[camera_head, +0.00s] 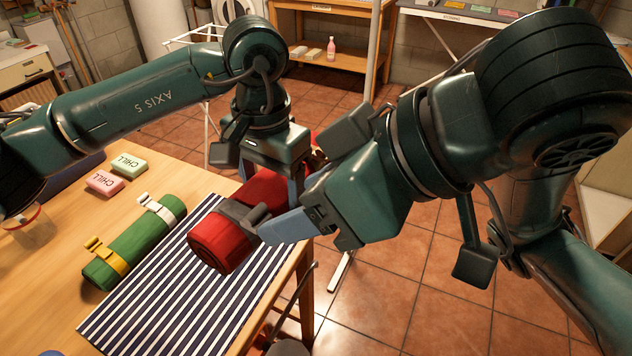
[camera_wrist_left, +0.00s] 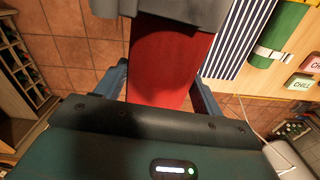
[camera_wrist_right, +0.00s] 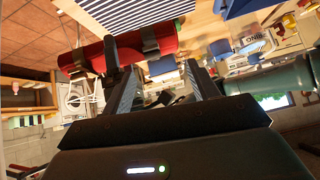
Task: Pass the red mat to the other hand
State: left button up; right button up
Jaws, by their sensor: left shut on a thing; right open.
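The rolled red mat (camera_head: 222,246) with dark straps is above the striped cloth (camera_head: 180,290) near the table's right edge. I cannot tell whether it touches the cloth. My left gripper (camera_head: 298,185) is shut on the mat's far part; the left wrist view shows the red roll (camera_wrist_left: 168,65) between its blue fingers (camera_wrist_left: 160,92). My right gripper (camera_head: 272,222) is open beside the near part, one blue finger close to a strap. In the right wrist view the mat (camera_wrist_right: 90,58) lies across one fingertip, and the space between the fingers (camera_wrist_right: 157,75) looks empty.
A green rolled mat (camera_head: 135,245) with white and yellow straps lies left of the striped cloth. Open tiled floor (camera_head: 420,290) lies right of the table.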

aim_at(255, 215)
jog(key=shift+t, duration=0.4)
jog(key=x, duration=1)
jog(key=shift+w, duration=0.35)
pick_arm(q)
jog(key=shift+d, duration=0.1)
pick_arm(e)
jog(key=shift+w+a+f, duration=0.1)
jog(key=shift+f, duration=0.15)
pick_arm(q)
jog(key=shift+r, duration=0.1)
pick_arm(e)
jog(key=shift+c, duration=0.3)
pick_arm(q)
jog(key=shift+d+r, duration=0.1)
jog(key=shift+d, duration=0.05)
pick_arm(e)
jog(key=shift+a, duration=0.1)
jog(key=c, duration=1.2)
pick_arm(q)
jog(key=o, duration=0.9)
pick_arm(e)
grip_shut()
pick_arm(q)
jog(key=o, duration=0.5)
jog(key=shift+a, duration=0.2)
pick_arm(e)
jog(key=shift+r, duration=0.1)
jog(key=shift+h, duration=0.3)
